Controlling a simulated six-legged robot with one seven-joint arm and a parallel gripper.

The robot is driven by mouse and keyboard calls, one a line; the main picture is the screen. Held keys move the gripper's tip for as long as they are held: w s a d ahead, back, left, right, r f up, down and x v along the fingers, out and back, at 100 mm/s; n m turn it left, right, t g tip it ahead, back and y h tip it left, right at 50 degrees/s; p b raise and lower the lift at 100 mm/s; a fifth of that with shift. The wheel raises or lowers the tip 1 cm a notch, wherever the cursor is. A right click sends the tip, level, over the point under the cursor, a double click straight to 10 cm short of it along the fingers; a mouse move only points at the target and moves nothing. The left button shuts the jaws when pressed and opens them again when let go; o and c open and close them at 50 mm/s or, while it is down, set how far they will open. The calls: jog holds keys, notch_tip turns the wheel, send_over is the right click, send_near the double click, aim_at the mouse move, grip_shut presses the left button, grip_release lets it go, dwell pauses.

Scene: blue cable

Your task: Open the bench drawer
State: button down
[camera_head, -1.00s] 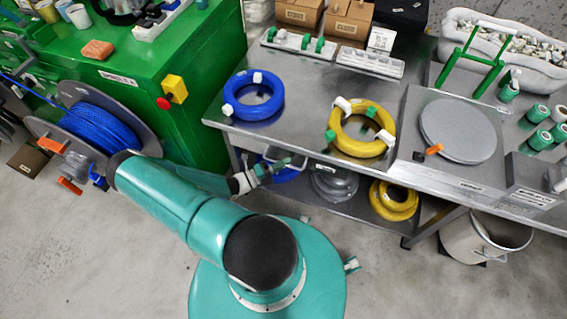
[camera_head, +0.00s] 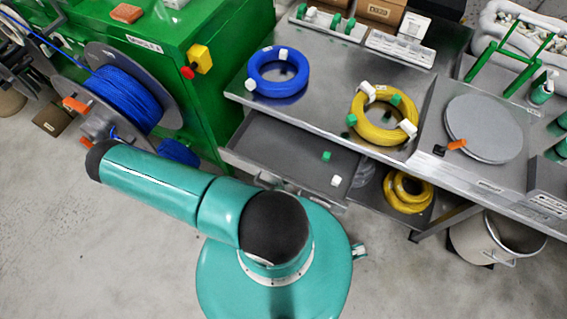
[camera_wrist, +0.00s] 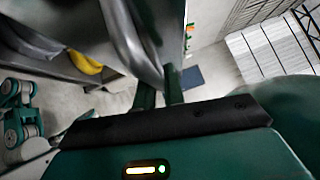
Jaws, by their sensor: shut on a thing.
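The bench drawer (camera_head: 262,137) stands pulled out from under the left part of the steel bench, its dark inside showing. A small green clip (camera_head: 327,156) and a small white clip (camera_head: 336,180) lie in it. In the wrist view, my gripper (camera_wrist: 160,90) has its two dark green fingers shut on the curved metal drawer handle (camera_wrist: 146,45). The exact contact is partly hidden. In the head view my gripper is hidden behind my arm.
A blue cable coil (camera_head: 278,90) and a yellow coil (camera_head: 362,135) lie on the bench (camera_head: 325,80). A green cabinet with a yellow switch box (camera_head: 200,58) and a blue cable reel (camera_head: 125,95) stand left. The floor in front is clear.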

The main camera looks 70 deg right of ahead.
jog(key=shift+w+a, duration=0.2)
jog(key=shift+a, duration=1.55)
jog(key=c, duration=1.5)
grip_release()
jog(key=shift+w, duration=0.1)
jog(key=v, duration=1.3)
jog(key=shift+w+a, duration=0.25)
